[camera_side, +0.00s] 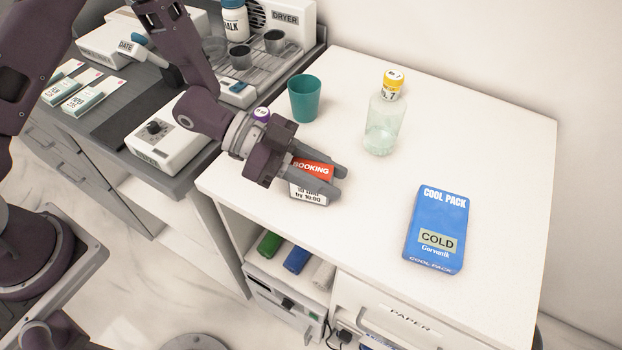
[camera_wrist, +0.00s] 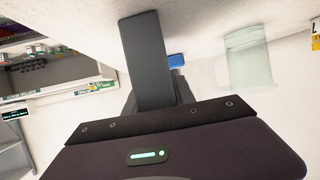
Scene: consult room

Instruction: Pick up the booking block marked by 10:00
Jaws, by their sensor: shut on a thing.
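The booking block (camera_side: 309,193) is a small white block with a red top band reading "BOOKING" and dark print that includes "by 10:00". It is at the left front part of the white table in the side view. My gripper (camera_side: 338,180) is shut on it, with the fingers along its sides, and partly hides it. I cannot tell whether the block touches the table. In the wrist view a dark finger (camera_wrist: 147,60) fills the middle, and the block cannot be made out there.
On the white table (camera_side: 480,130), a teal cup (camera_side: 304,98) stands behind my gripper. A clear bottle (camera_side: 382,125) with a yellow-banded cap stands further right; a blue cool pack (camera_side: 437,230) lies at the right front. The grey counter at left holds a white device (camera_side: 170,140) and metal cups.

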